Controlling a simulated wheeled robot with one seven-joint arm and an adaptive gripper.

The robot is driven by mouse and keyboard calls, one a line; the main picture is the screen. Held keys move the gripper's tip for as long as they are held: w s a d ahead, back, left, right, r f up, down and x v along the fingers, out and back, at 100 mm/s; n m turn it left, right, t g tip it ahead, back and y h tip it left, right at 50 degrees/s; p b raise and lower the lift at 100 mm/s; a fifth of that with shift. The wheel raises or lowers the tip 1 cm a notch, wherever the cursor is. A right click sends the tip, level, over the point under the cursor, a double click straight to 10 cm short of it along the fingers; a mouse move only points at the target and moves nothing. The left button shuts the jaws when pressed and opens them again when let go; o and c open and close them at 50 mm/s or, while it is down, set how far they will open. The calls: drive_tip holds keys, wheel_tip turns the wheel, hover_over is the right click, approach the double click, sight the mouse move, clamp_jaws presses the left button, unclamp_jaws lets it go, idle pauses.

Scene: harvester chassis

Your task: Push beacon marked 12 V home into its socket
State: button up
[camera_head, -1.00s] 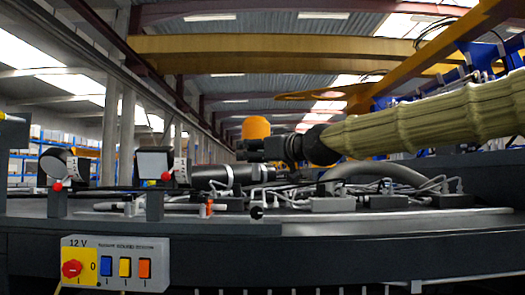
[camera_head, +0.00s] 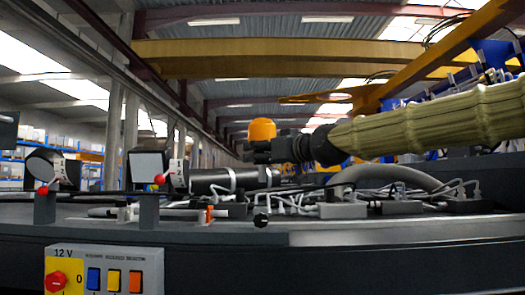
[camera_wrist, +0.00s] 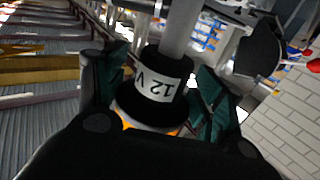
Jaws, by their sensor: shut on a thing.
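The beacon has an orange dome (camera_head: 262,130) and sits upright at the end of my arm, above the chassis deck. In the wrist view its black base with a white "12 V" label (camera_wrist: 158,86) is between my green finger pads. My gripper (camera_wrist: 150,88) is shut on this beacon. In the head view my gripper (camera_head: 275,150) comes in from the right, and its fingers are hard to make out. A grey post (camera_wrist: 174,34) shows at the base's far end; I cannot tell whether they touch. I cannot make out the socket.
A control panel marked 12 V (camera_head: 105,271) with a red knob and coloured switches is on the chassis front. Two lamps (camera_head: 45,170) (camera_head: 149,167) stand on brackets at left. Cables, connectors and a thick grey hose (camera_head: 390,174) cover the deck. A yellow crane beam (camera_head: 300,55) is overhead.

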sight(261, 171)
drive_tip(key=shift+w+a+f, duration=0.15)
drive_tip(key=shift+w+f, duration=0.3)
drive_tip(key=shift+f, duration=0.05)
drive_tip(key=shift+f+b, duration=0.2)
drive_tip(key=shift+b, duration=0.2)
drive_tip(key=s, duration=0.1)
drive_tip(key=s+b, duration=0.1)
drive_tip(key=shift+s+f, duration=0.35)
drive_tip(key=shift+s, duration=0.05)
drive_tip(key=w+f+b, duration=0.1)
drive_tip(key=w+f, duration=0.1)
drive_tip(key=shift+f+b, duration=0.3)
drive_tip(key=shift+f, duration=0.15)
drive_tip(key=shift+s+r, duration=0.2)
drive_tip(key=shift+s, duration=0.5)
drive_tip(key=shift+w+f, duration=0.2)
drive_tip(key=shift+w, duration=0.25)
drive_tip(key=shift+s+b, duration=0.3)
drive_tip(key=shift+r, duration=0.1)
